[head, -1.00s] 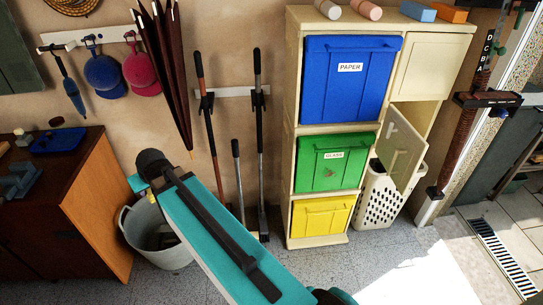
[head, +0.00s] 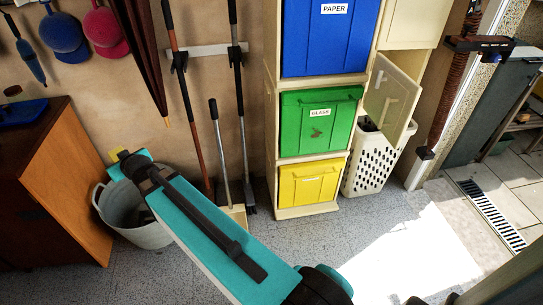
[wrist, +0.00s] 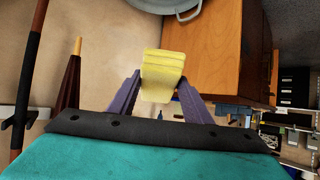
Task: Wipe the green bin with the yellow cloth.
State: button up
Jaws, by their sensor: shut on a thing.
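The green bin (head: 337,112), labelled GLASS, sits in the middle of the cream cabinet. A reddish-brown mark (head: 316,132) shows on its front below the label. My gripper (wrist: 157,92) is shut on the yellow cloth (wrist: 163,68), which sticks out past both purple fingers in the wrist view. In the head view a small bit of yellow cloth (head: 115,154) shows at the far end of my teal arm, and the fingers are hidden. The cloth is well to the left of the green bin and apart from it.
A blue PAPER bin (head: 325,40) is above and a yellow bin (head: 311,183) below. A small cabinet door (head: 392,98) stands open at right, above a white basket (head: 372,160). Long-handled tools (head: 239,110) and a grey bucket (head: 140,230) stand left of the cabinet.

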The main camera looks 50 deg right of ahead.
jog(key=f+t+b, duration=0.1)
jog(key=w+f+b, duration=0.1)
jog(key=f+b, duration=0.1)
jog(key=shift+f+t+b, duration=0.3)
jog(key=shift+t, duration=0.1)
jog(key=s+f+t+b, duration=0.3)
jog(key=f+t+b, duration=0.2)
jog(key=f+b, duration=0.5)
jog(key=s+f+t+b, duration=0.3)
jog(key=f+t+b, duration=0.25)
jog(key=b, duration=0.95)
jog(key=s+d+m+h, duration=0.1)
jog(key=s+d+h, duration=0.1)
jog(key=d, duration=1.7)
jog(key=s+d+m+h, duration=0.1)
jog(key=s+d, duration=0.2)
jog(key=d, duration=1.5)
jog(key=s+d+r+m+g+h, duration=0.1)
jog(key=s+d+h, duration=0.5)
jog(key=s+d, duration=0.7)
jog(key=s+d+r+m+g+h, duration=0.1)
jog(key=s+d+m+g+h, duration=0.2)
jog(key=s+d, duration=1)
jog(key=d+m+h, duration=0.1)
jog(key=d+h, duration=0.1)
jog(key=shift+d+g+h+p, duration=0.35)
jog(key=shift+d+h+p, duration=0.05)
